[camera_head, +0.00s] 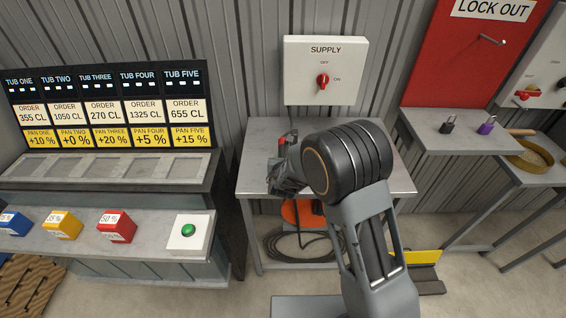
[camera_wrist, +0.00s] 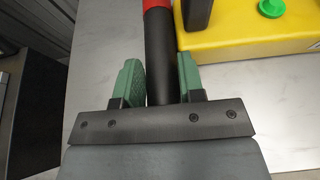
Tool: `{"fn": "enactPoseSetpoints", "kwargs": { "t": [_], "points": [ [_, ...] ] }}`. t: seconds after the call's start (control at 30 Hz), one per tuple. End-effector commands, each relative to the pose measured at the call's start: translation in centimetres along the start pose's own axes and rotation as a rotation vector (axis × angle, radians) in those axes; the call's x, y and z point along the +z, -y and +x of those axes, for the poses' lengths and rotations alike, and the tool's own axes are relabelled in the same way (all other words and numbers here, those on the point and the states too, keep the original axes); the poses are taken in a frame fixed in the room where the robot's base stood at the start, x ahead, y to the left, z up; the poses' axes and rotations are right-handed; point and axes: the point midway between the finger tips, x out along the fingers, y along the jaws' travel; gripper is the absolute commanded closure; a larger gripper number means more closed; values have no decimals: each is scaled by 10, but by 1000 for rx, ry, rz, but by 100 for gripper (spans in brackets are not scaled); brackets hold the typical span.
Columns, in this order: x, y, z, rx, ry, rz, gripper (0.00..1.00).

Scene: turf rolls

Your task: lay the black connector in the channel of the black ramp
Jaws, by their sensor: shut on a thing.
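My gripper (camera_head: 281,178) is over the metal table under the supply panel. In the wrist view its green fingers (camera_wrist: 160,75) are shut on a black cylinder with a red end, which I take for the black connector (camera_wrist: 159,45). The red end points away from my palm. In the head view the connector is mostly hidden by my gripper, with a bit of red showing. A black ramp-like piece (camera_head: 428,282) with a yellow part (camera_head: 415,257) lies on the floor right of my arm. Its channel cannot be made out.
The metal table (camera_head: 262,137) is mostly bare. A yellow box (camera_wrist: 235,38) with a green button stands close right of the connector. A dark cable coil (camera_head: 300,246) and an orange thing (camera_head: 301,212) are below the table. A shelf with padlocks (camera_head: 448,125) is at right.

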Motion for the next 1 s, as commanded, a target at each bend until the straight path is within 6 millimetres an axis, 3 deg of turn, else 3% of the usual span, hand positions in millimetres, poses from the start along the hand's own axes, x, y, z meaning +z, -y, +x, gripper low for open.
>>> {"fn": "enactPoseSetpoints", "kwargs": {
  "t": [0.6,0.63,0.87,1.0],
  "points": [
    [-14,0,6,1,4,2,95],
    [-14,0,5,1,2,1,61],
    [-13,0,5,1,2,1,39],
    [-13,0,5,1,2,1,38]
  ]
}}
